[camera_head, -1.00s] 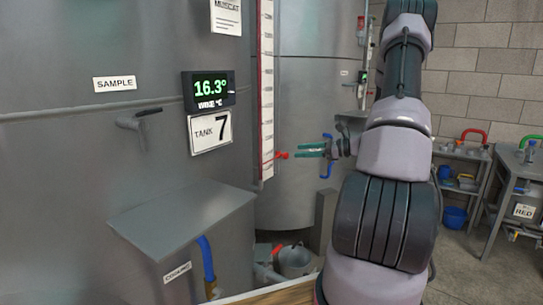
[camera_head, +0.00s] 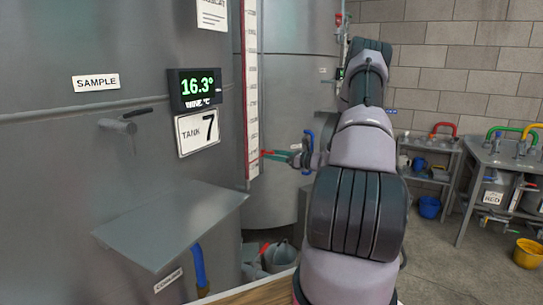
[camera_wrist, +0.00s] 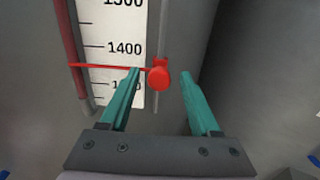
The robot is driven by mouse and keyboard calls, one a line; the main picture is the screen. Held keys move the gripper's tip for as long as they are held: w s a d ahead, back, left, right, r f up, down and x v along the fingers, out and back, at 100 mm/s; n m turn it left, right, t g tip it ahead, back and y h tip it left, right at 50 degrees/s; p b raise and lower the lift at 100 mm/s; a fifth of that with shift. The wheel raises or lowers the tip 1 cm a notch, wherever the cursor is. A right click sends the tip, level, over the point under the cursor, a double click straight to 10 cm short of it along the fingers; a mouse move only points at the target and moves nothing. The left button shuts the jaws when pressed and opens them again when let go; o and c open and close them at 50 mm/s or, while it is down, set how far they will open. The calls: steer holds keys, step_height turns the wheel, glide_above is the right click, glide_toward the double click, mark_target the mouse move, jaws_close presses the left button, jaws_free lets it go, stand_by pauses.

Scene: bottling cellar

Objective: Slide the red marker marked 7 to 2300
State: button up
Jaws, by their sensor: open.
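The red marker (camera_wrist: 158,77) sits on the right edge of the white scale (camera_wrist: 97,62), low down. Its thin red pointer crosses the scale just below 1400. I cannot read a 7 on the marker. My gripper (camera_wrist: 160,74) is open, its teal fingers on either side of the red knob, the left one nearer to it. The left finger partly hides the lower scale label. In the head view the tall scale (camera_head: 252,90) hangs upright on the tank, and my gripper (camera_head: 278,155) is at its lower right. The 2300 mark cannot be made out.
A display (camera_head: 195,89) reading 16.3° and a TANK 7 sign (camera_head: 197,131) are left of the scale. A grey shelf (camera_head: 170,225) juts from the tank below. A red tube (camera_wrist: 70,50) runs along the scale's left side. Another tank stands behind.

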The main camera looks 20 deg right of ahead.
steer(key=shift+w+a, duration=0.4)
steer(key=shift+w, duration=0.1)
jaws_close()
stand_by(1.2)
